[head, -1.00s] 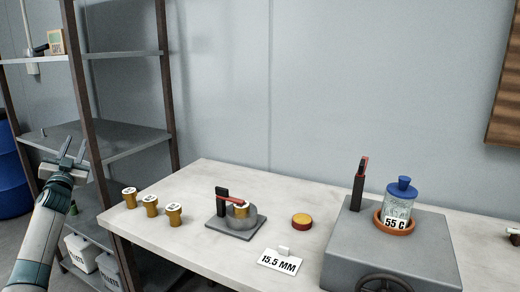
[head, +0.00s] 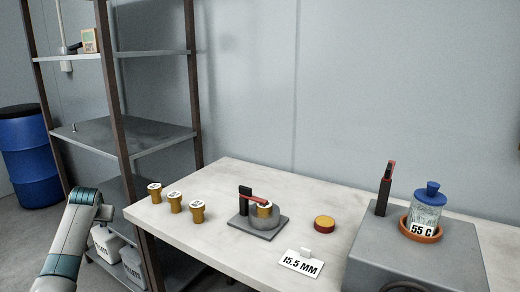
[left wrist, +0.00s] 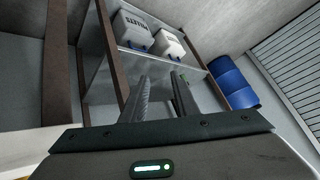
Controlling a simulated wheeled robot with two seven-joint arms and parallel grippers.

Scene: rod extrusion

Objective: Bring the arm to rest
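My left arm comes in at the lower left of the head view. Its gripper (head: 104,212) hangs low beside the shelf rack, left of the table, and is mostly hidden behind the wrist. In the left wrist view the two fingers (left wrist: 160,80) stand apart with nothing between them, so the gripper is open and empty. They point toward the lower part of the shelf rack. My right gripper is not in view.
The shelf rack (head: 120,95) stands close to my left gripper, with white containers (head: 105,243) low down. The white table (head: 225,180) bears several brass dies (head: 175,202), a clamp fixture (head: 258,222), a red-yellow disc (head: 324,223), a "15.5 MM" card (head: 300,264) and a grey machine (head: 400,260) with a "55 C" jar (head: 425,210).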

